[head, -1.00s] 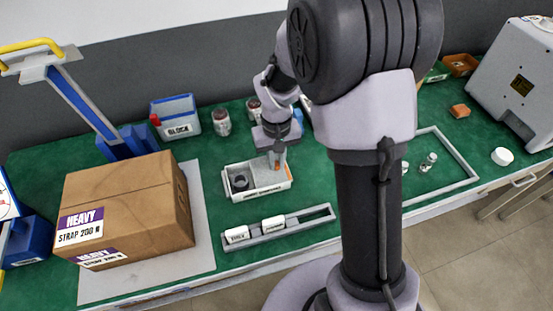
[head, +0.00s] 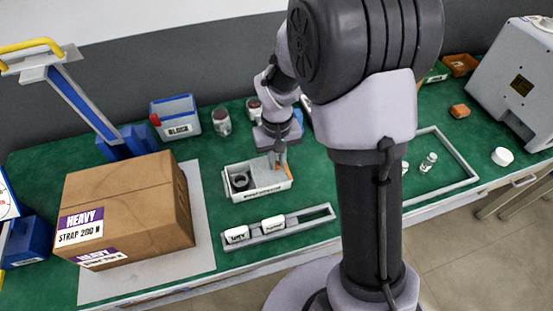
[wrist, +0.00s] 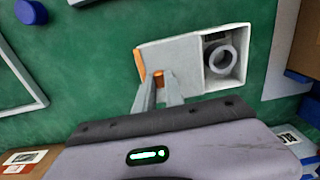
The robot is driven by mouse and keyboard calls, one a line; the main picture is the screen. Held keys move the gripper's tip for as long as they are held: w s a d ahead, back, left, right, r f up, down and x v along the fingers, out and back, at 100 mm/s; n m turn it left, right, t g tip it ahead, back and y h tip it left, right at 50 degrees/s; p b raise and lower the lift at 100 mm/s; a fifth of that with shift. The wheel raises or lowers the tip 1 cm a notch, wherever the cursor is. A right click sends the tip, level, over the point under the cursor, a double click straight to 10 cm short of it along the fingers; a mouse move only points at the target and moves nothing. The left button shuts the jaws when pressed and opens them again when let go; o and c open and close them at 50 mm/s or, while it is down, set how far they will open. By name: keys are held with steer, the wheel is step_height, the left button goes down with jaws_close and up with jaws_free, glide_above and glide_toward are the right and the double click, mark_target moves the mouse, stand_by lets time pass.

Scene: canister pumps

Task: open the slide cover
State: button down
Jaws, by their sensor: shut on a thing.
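A white box (head: 240,197) with a label on its front stands on the green mat. A grey slide cover (head: 262,173) lies over its right part in the head view; it also shows in the wrist view (wrist: 185,50). The left part of the box is open and shows a dark ring inside. In the wrist view, the grey ring (wrist: 223,59) sits in the open compartment. My gripper (wrist: 159,85) is shut on the cover's small orange handle (wrist: 158,75). An orange strip (wrist: 139,66) edges the cover's end.
A rail (head: 300,225) with two white labelled blocks lies in front of the box. A large carton (head: 125,205) stands to the left. A blue-and-white bin (head: 175,117) and jars (head: 222,122) stand behind.

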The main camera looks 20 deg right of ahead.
steer(key=d+p, duration=0.1)
steer(key=d, duration=0.6)
steer(key=shift+d+p, duration=0.15)
steer(key=shift+p, duration=0.2)
steer(key=c, duration=1.4)
jaws_free()
step_height(320, 180, up, 17)
steer(key=p, duration=0.7)
steer(key=shift+r, duration=0.2)
